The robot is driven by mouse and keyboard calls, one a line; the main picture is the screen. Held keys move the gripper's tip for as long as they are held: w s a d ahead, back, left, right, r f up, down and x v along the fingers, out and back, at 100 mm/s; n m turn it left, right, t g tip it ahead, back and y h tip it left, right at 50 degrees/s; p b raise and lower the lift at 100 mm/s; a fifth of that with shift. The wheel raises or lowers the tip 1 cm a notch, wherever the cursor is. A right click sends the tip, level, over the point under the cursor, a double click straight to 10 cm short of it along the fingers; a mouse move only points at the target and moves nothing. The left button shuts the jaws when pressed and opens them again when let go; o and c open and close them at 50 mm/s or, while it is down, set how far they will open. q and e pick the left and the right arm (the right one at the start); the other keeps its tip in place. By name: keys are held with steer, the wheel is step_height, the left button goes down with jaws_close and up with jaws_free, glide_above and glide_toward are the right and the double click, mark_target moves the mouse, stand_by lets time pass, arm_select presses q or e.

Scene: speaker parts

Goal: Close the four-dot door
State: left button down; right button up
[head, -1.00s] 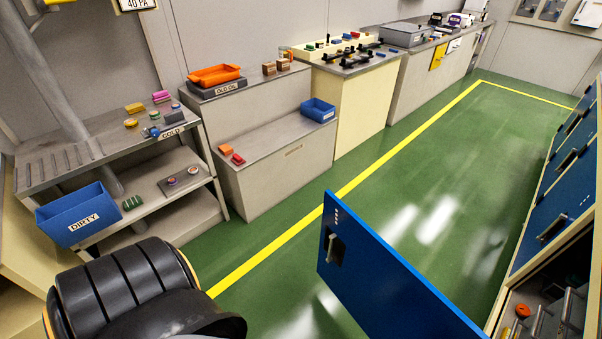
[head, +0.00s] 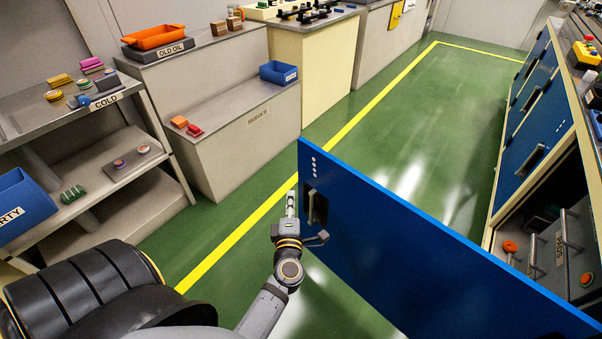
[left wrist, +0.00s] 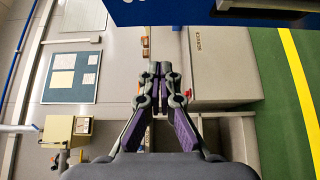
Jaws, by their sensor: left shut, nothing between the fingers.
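The four-dot door (head: 400,235) is a blue panel swung wide open from the cabinet on the right. Its white dots and a dark recessed handle (head: 317,207) are near its free edge. My left gripper (head: 291,200) is shut and empty, just left of the door's free edge near the handle. I cannot tell in the head view whether it touches the door. In the left wrist view the closed fingers (left wrist: 160,72) show in the middle, and the blue door (left wrist: 165,12) runs along the top edge. My right gripper is not in view.
The open cabinet (head: 545,245) at right holds an orange knob (head: 510,246) and metal handles. Other blue doors (head: 535,130) beyond it look shut. A grey service bench (head: 225,150) and shelves with a blue bin (head: 22,208) stand left. Green floor (head: 420,170) is clear between.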

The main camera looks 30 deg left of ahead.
arm_select(q)
glide_toward(301, 162)
steer(key=w+a, duration=0.1)
steer(key=a, duration=0.3)
steer(key=w, duration=0.2)
steer(key=w+d, duration=0.1)
steer(key=shift+w+r+b, duration=0.1)
steer(key=shift+w+b, duration=0.25)
steer(key=shift+w, duration=0.05)
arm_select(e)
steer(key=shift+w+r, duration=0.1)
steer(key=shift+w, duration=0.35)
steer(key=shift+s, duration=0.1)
